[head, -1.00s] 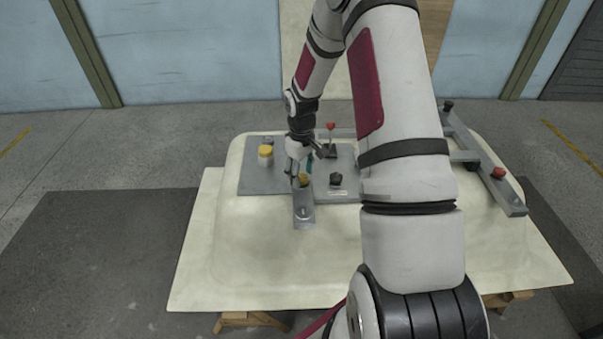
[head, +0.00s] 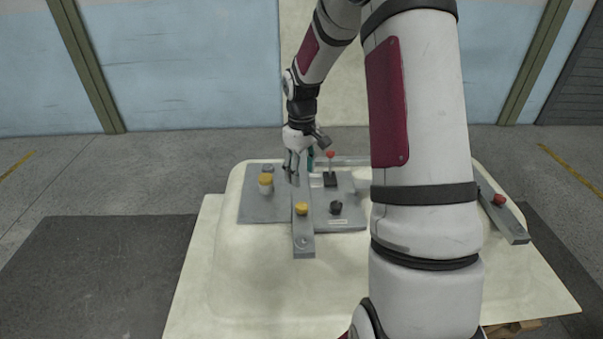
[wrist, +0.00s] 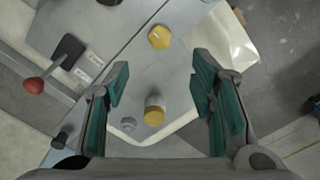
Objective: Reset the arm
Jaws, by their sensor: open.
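My gripper (head: 299,170) hangs over the grey plate in the head view, fingers pointing down. In the wrist view my gripper (wrist: 160,108) is open, its green-padded fingers wide apart with nothing held between them. A yellow-capped knob (wrist: 154,110) shows below, between the fingers in the picture. A yellow hexagonal knob (wrist: 159,37) is farther up in the wrist view. It sits on a grey bar (head: 303,240) in the head view. My arm crosses the right half of the head view and hides part of the shell.
The grey plate (head: 262,207) lies on a cream tub shell (head: 235,270). A red-knobbed lever (head: 331,156) and a black knob (head: 336,207) stand on the plate. Another grey bar with a red knob (head: 499,199) is at the right. The shell's front left is clear.

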